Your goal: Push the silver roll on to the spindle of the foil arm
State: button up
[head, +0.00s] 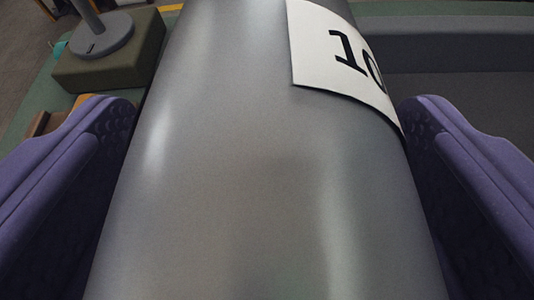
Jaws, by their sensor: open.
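A large silver roll (260,180) fills the middle of the head view, running from the bottom edge to the top. It carries a white label (325,50) with black digits, partly cut off by the roll's curve. My gripper (265,115) is open, with one purple finger on each side of the roll. The right finger looks close to the roll's side; I cannot tell whether either finger touches it. The roll's ends are out of view. I cannot make out the foil arm or its spindle for certain.
A grey round base with a post (100,35) stands on an olive block (110,65) at the upper left. A small brown piece (40,124) lies near the left finger. A dark grey recessed surface (455,100) lies at the right, with a raised edge behind it.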

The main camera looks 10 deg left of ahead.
jog(key=c, duration=1.1)
jog(key=shift+w, duration=0.9)
jog(key=shift+c, duration=0.2)
jog(key=o, duration=1.2)
